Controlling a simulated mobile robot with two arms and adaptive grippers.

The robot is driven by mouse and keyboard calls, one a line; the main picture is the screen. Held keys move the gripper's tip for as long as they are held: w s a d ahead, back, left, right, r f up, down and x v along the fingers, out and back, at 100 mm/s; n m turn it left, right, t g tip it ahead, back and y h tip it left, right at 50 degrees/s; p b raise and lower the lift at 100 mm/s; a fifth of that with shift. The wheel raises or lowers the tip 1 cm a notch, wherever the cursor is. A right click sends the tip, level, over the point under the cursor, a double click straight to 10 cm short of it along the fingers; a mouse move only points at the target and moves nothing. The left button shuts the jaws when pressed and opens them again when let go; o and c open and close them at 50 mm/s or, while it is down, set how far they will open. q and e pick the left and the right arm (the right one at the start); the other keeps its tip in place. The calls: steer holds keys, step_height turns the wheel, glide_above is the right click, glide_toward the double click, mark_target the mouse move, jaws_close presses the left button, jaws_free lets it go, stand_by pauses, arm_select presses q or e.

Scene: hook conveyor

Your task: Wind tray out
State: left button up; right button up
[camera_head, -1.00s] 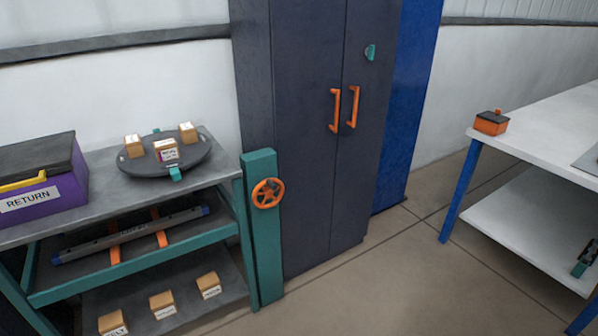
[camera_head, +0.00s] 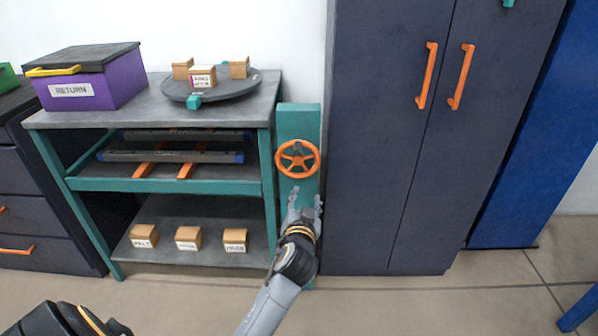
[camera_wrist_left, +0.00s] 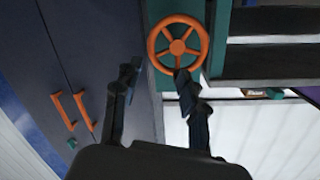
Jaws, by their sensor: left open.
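An orange spoked handwheel (camera_head: 297,158) is mounted on the upper front of a teal post (camera_head: 298,118) at the right end of the shelf unit. It also shows in the left wrist view (camera_wrist_left: 177,44). A tray-like middle shelf (camera_head: 165,184) with a teal front edge holds dark bars on orange supports. My left gripper (camera_head: 305,198) is open and empty, just below the wheel in the head view. In the left wrist view its fingers (camera_wrist_left: 157,90) stand apart, one overlapping the wheel's lower rim; I cannot tell whether it touches. My right gripper is out of view.
A round turntable (camera_head: 212,88) with several small boxes and a purple RETURN box (camera_head: 92,80) stand on the top shelf. Labelled boxes (camera_head: 188,238) sit on the bottom shelf. A dark cabinet (camera_head: 385,180) stands close right of the post. Floor is clear ahead.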

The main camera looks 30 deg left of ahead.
arm_select(q)
steer(key=n+y, duration=0.2)
glide_toward(297, 154)
steer(key=shift+m+t, duration=0.3)
steer(key=x, duration=0.3)
steer(key=b+x, duration=0.1)
steer(key=x, duration=0.6)
steer(key=shift+a+f, duration=0.15)
steer(key=shift+f, duration=0.1)
steer(key=shift+w+a, duration=0.3)
steer(key=shift+w, duration=0.25)
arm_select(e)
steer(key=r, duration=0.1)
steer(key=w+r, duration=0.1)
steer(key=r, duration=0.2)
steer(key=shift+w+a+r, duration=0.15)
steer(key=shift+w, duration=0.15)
arm_select(q)
jaws_close()
